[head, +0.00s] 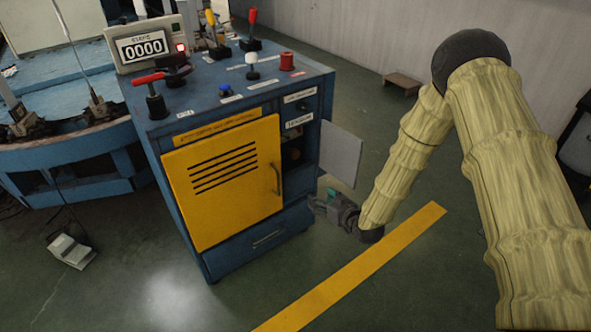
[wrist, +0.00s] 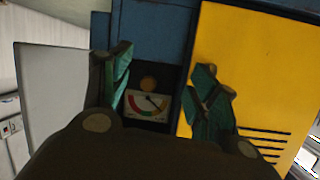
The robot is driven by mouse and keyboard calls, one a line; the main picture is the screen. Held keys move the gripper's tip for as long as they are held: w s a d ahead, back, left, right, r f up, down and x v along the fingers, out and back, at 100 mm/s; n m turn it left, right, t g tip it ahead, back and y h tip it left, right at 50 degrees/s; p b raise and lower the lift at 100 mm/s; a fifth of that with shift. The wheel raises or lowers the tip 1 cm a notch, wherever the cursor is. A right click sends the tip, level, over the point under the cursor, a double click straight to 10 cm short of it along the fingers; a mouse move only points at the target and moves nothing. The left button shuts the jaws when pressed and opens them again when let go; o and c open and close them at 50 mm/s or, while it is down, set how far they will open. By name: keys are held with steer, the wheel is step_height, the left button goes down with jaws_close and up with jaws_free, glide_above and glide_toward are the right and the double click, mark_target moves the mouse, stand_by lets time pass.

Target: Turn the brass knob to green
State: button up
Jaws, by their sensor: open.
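The brass knob (wrist: 149,83) is a small round knob in a dark recess of the blue cabinet, seen in the wrist view. Against it in the picture is a pale gauge (wrist: 147,105) with a coloured arc and a needle; I cannot read the needle's zone surely. My gripper (wrist: 161,62) is open, its green fingers on either side of the knob in the picture, with nothing between them. I cannot tell the remaining distance. In the head view my gripper (head: 328,207) is low beside the cabinet's right side, and the knob cannot be made out.
The blue cabinet (head: 262,243) has a shut yellow door (head: 225,205) beside the recess. A small grey door (head: 341,152) stands open on the other side, close to my gripper. Levers and buttons top the cabinet.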

mark_target(297, 156)
steer(key=w+a+r+y+b, duration=0.1)
steer(key=w+a+b, duration=0.1)
steer(key=w, duration=0.3)
steer(key=w+a+r+n+t+y+b, duration=0.1)
steer(key=w+a+r+b, duration=0.1)
steer(key=w, duration=0.4)
steer(key=w+a+r+n+t+y+b, duration=0.1)
steer(key=w+a+b, duration=0.3)
steer(key=w+b, duration=0.1)
steer(key=shift+w+r, duration=0.15)
steer(key=shift+w, duration=0.15)
steer(key=shift+b+x, duration=0.45)
steer(key=shift+x, duration=0.35)
steer(key=shift+r, duration=0.15)
steer(key=c, duration=1)
